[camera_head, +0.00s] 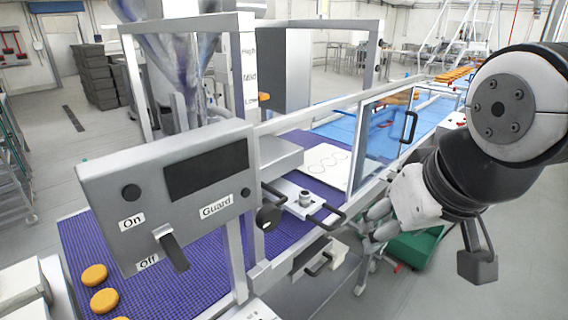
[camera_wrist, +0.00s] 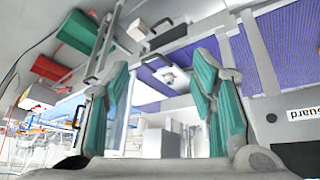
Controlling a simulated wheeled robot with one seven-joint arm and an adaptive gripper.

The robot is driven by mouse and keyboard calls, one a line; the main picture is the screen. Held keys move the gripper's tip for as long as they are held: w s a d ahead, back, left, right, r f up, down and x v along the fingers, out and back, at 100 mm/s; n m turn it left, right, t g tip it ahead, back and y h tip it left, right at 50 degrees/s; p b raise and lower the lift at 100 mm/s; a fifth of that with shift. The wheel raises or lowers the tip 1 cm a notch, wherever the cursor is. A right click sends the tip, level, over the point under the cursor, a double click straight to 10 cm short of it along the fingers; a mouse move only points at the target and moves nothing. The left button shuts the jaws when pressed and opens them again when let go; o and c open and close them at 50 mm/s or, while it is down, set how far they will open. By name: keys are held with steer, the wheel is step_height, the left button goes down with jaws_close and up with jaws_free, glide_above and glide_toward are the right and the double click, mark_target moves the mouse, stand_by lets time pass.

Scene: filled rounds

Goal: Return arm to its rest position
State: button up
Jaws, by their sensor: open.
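My gripper (camera_head: 378,222) hangs at the right of the machine in the head view, below my bent arm. In the wrist view my gripper (camera_wrist: 163,68) shows two teal-padded fingers standing wide apart. Nothing is held between them.
A grey control box (camera_head: 170,195) with a lever (camera_head: 173,252) stands at left. Orange rounds (camera_head: 94,275) lie on the purple belt (camera_head: 185,265). A green crate (camera_head: 416,246) is on the floor below my gripper. Open floor (camera_head: 480,265) lies at lower right.

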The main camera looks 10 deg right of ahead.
steer(key=s, duration=0.1)
steer(key=s+a, duration=0.1)
steer(key=s, duration=0.1)
steer(key=shift+a+f+g+y, duration=0.15)
steer(key=shift+a+g+y, duration=0.1)
steer(key=shift+g+y, duration=0.05)
